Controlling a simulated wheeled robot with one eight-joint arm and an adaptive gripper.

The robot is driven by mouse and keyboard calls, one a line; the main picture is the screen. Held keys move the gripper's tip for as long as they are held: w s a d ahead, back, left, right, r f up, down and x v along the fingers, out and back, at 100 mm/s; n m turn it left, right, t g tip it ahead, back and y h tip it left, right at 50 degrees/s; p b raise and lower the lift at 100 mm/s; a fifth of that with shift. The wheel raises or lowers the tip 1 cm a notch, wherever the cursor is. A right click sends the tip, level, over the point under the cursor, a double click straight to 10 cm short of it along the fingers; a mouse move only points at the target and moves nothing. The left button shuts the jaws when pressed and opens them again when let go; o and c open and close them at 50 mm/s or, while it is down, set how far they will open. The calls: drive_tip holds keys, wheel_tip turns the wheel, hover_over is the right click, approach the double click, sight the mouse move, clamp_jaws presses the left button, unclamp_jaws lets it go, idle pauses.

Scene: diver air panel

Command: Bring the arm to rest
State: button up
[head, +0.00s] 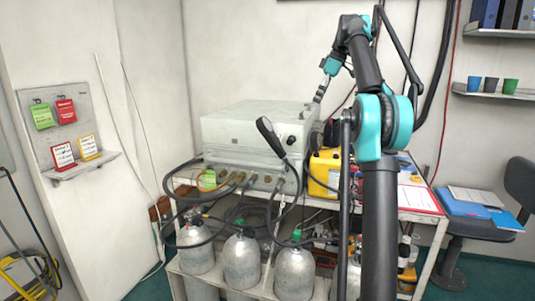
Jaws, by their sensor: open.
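My arm (376,200) rises from the bottom right of the head view, bends at teal joints and folds over near the top. From there it reaches down and left. My gripper (317,100) is at its end, small in the picture, at the upper right corner of the grey air panel box (245,130). It is open, and I see nothing held in it. Whether its fingertips touch the box or are only in front of it, I cannot tell.
The box stands on a cart with hoses and several grey cylinders (242,262) below. A yellow case (324,172) is right of the box. A shelf with cups (510,86) and a chair (522,185) are at the right.

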drive_tip(key=s+f+m+t+h, duration=0.1)
drive_tip(key=s+f+m, duration=0.6)
drive_tip(key=s+f, duration=1.3)
drive_tip(key=s+f+m+t+h, duration=0.1)
drive_tip(key=s+f+m+h, duration=0.2)
drive_tip(key=s+f, duration=1.8)
wheel_tip(320, 180, down, 6)
drive_tip(key=m, duration=0.4)
drive_tip(key=shift+t, duration=0.4)
